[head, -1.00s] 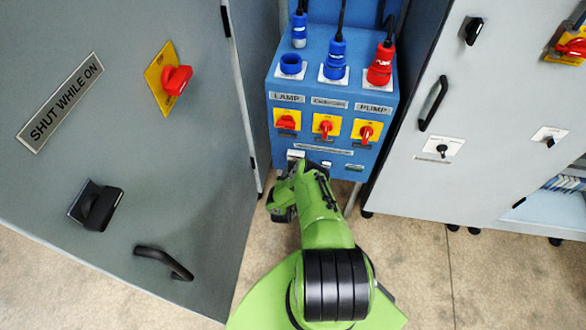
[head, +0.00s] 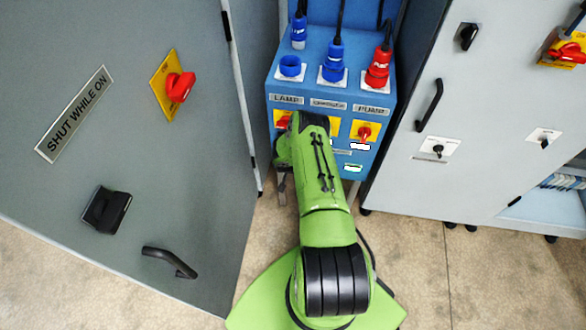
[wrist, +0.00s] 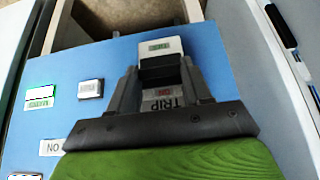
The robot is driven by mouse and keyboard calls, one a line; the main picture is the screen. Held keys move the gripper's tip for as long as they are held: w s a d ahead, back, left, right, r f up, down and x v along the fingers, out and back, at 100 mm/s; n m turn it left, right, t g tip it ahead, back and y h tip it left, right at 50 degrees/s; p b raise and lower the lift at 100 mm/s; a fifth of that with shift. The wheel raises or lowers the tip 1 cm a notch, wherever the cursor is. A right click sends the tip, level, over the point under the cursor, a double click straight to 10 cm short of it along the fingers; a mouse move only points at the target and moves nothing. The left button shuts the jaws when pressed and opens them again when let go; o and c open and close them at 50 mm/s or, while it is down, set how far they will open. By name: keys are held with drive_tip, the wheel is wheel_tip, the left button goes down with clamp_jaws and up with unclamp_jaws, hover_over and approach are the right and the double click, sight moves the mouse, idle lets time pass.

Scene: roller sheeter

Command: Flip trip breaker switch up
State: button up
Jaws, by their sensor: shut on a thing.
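The trip breaker shows in the wrist view as a small white block (wrist: 160,47) with a green mark, on the blue panel (wrist: 205,45). A plate below it reads TRIP with a red mark (wrist: 163,100); the lettering appears upside down. My gripper (wrist: 158,74) is shut on the dark switch part of the breaker, one finger at each side. The fingers hide part of the switch, so I cannot tell clearly whether it is up or down. In the head view my green arm hides the breaker and the gripper tips.
The blue panel carries red rotary switches, such as the pump switch (head: 365,131), and plugs above, including a red plug (head: 379,68). Small modules (wrist: 90,88) sit beside the breaker. Grey cabinets (head: 140,180) stand left and right (head: 480,150). The floor is clear.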

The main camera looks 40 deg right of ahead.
drive_tip(key=shift+w+r, duration=0.1)
idle(0.3)
drive_tip(key=o, duration=1.1)
drive_tip(key=shift+c, duration=0.2)
drive_tip(key=p+v, duration=0.5)
drive_tip(key=v, duration=1)
drive_tip(key=shift+r, duration=0.4)
